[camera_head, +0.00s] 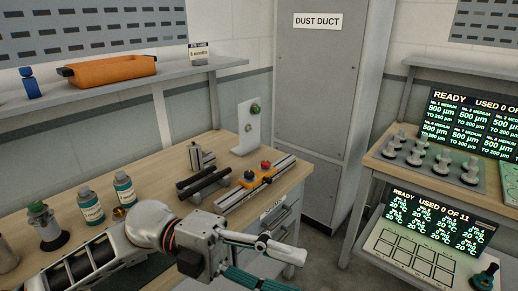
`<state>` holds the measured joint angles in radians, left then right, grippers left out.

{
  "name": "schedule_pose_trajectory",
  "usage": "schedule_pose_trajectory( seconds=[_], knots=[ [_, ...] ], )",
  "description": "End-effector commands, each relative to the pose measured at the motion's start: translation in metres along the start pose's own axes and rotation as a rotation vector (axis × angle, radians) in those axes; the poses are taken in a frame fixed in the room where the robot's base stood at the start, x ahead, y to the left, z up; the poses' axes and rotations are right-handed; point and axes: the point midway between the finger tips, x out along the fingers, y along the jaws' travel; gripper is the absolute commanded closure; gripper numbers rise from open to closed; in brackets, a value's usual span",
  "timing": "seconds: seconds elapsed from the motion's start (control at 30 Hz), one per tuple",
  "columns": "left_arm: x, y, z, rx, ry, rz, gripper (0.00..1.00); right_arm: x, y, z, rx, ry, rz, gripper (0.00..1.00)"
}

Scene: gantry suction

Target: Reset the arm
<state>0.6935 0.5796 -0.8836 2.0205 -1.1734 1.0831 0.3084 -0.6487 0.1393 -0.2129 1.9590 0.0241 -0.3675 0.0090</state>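My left arm (90,262) comes in from the lower left and reaches over the front of the wooden bench (150,192). My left gripper (287,270) points to the right, past the bench's front right corner. Its fingers look spread, with one above the other, and I see nothing between them. The lower finger runs close to the bottom edge of the picture. My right arm and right gripper are not in view.
On the bench, bottles (91,206), black rollers (203,184) and a rail with an orange piece (258,180) stand behind my arm. An orange bin (111,70) sits on the shelf. A display table (370,165) stands right; floor between shows free.

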Motion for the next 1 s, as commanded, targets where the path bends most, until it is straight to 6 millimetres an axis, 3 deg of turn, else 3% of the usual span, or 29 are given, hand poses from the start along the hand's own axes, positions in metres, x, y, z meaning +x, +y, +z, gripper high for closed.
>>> schedule_pose_trajectory(
  seconds=[0.13, 0.27, 0.37, 0.47, 0.6, 0.73, 0.87, 1.0],
  knots=[
    [-0.005, -0.020, 0.027, -0.084, -0.130, -0.304, 0.56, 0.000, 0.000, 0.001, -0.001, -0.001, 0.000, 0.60],
    [-0.031, -0.022, 0.060, -0.182, -0.293, -0.535, 0.56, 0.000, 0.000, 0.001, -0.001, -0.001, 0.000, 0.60],
    [-0.061, -0.007, 0.087, -0.279, -0.442, -0.689, 0.56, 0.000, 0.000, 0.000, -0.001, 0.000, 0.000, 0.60],
    [-0.097, 0.025, 0.110, -0.393, -0.609, -0.817, 0.56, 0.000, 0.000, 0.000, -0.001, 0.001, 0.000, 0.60],
    [-0.148, 0.099, 0.129, -0.585, -0.862, -0.952, 0.56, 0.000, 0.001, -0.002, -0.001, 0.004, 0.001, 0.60],
    [-0.186, 0.180, 0.126, -0.769, -1.082, -1.019, 0.56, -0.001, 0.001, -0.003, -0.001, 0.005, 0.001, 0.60],
    [-0.212, 0.264, 0.103, -0.952, -1.276, -1.041, 0.56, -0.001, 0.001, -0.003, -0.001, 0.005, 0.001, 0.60],
    [-0.227, 0.346, 0.064, -1.139, -1.455, -1.029, 0.56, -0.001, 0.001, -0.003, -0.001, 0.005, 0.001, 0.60]
  ],
)
